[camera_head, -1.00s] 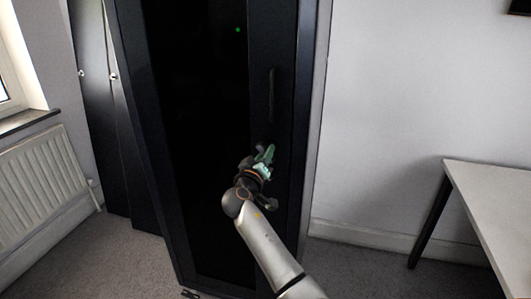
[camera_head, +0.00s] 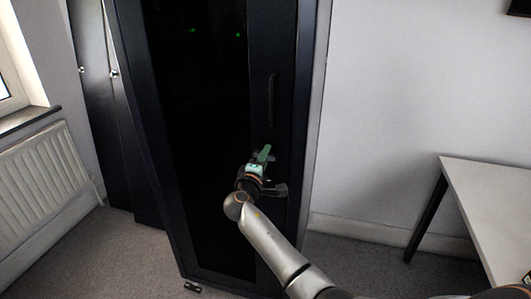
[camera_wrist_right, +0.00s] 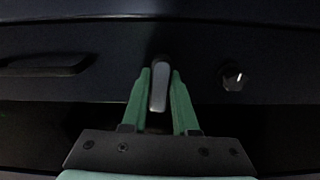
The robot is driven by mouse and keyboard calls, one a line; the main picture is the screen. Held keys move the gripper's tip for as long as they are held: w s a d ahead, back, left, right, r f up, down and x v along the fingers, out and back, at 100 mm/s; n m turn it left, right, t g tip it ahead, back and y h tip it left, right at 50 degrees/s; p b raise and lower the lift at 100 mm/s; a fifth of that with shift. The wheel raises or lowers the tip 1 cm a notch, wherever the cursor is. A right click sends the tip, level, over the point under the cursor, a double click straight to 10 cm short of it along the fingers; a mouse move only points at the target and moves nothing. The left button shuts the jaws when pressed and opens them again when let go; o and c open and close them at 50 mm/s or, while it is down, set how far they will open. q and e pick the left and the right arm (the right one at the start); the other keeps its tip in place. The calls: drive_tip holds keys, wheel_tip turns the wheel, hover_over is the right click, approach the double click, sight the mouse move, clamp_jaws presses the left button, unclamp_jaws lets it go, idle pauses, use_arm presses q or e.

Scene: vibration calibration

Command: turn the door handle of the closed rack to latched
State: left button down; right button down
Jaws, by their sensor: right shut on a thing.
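The dark rack (camera_head: 205,130) stands in the middle of the head view with its door closed. My right gripper (camera_head: 262,156) is at the door's right-hand strip, below a long vertical pull bar (camera_head: 271,98). In the right wrist view, the green fingers of my right gripper (camera_wrist_right: 160,92) are shut on the grey door handle (camera_wrist_right: 159,84), one finger on each side. In the head view the gripper hides the handle. My left gripper is not in view.
A white table (camera_head: 485,195) stands at right, a radiator (camera_head: 45,180) at left.

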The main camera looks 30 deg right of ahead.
drive_tip(key=shift+r+n, duration=0.1)
drive_tip(key=shift+n, duration=0.5)
drive_tip(key=c, duration=0.7)
unclamp_jaws()
drive_tip(key=p+v, duration=0.3)
drive_tip(key=v, duration=0.9)
drive_tip(key=shift+s+a+p, duration=0.15)
drive_tip(key=shift+s+p, duration=0.05)
drive_tip(key=shift+p, duration=0.1)
